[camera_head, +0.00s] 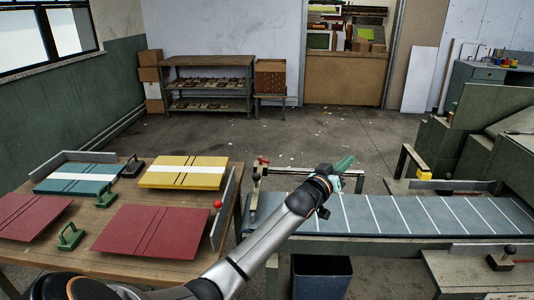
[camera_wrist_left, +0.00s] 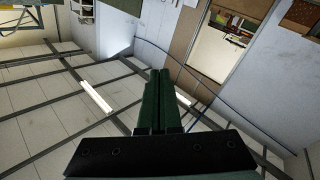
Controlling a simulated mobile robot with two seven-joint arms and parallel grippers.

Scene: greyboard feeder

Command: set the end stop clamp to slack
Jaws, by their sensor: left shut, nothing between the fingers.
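My left gripper (camera_head: 344,163) is raised over the slatted feeder bed, with its green fingers together and empty. The fingers also show shut in the left wrist view (camera_wrist_left: 158,100), with nothing between them. A post with a dark knob (camera_head: 257,178) and a red-tipped part stands at the left end of the bed, left of my gripper and apart from it. A black knob with a red handle (camera_head: 508,252) sits on the bench at the lower right. I cannot tell which of these is the end stop clamp, or its setting. My right gripper is not in view.
A wooden table (camera_head: 100,218) at left holds red, yellow and teal boards and a plate with a red ball knob (camera_head: 217,204). The blue-grey feeder bed (camera_head: 400,216) runs right. A dark bin (camera_head: 320,278) stands below it. Open floor lies behind.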

